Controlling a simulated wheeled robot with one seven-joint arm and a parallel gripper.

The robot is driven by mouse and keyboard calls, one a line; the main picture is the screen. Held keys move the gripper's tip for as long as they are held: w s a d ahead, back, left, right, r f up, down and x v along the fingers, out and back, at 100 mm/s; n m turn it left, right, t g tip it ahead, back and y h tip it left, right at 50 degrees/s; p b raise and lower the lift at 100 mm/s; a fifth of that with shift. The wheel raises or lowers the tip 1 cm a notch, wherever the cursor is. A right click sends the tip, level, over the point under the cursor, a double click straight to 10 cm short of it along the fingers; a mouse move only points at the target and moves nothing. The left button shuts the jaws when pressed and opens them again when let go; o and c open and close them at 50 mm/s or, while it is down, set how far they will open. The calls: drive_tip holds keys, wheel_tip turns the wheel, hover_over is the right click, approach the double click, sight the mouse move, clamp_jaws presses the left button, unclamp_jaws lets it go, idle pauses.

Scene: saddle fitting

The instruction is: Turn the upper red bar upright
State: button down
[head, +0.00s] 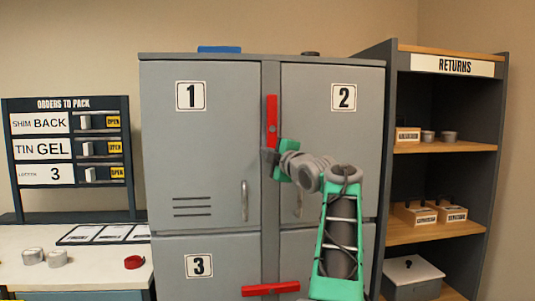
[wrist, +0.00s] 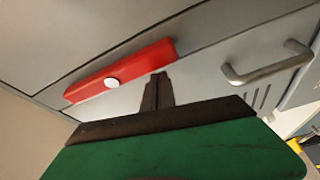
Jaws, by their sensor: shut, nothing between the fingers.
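The upper red bar (head: 271,121) is upright on the grey post between locker doors 1 and 2. In the wrist view the same red bar (wrist: 122,74) runs diagonally, with a round pale pivot near its middle. My gripper (head: 268,155) is at the bar's lower end in the head view, its fingers shut and empty. In the wrist view my gripper (wrist: 158,82) points at the locker face just beside the bar; whether they touch is unclear. The lower red bar (head: 270,288) lies level across the post beside door 3.
Door 1 has a handle (head: 244,200); the handle of door 2 (head: 298,201) is close to my arm. A returns shelf (head: 440,147) stands at the right. A worktable (head: 95,267) with small items and an orders board (head: 68,103) are at the left.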

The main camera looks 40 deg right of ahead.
drive_tip(key=w+a+b, duration=0.2)
drive_tip(key=a+b, duration=0.1)
drive_tip(key=a, duration=0.1)
drive_tip(key=v, duration=0.9)
drive_tip(key=shift+s+d+r+b, duration=0.2)
drive_tip(key=shift+s+r+b, duration=0.05)
drive_tip(key=shift+s+b, duration=0.15)
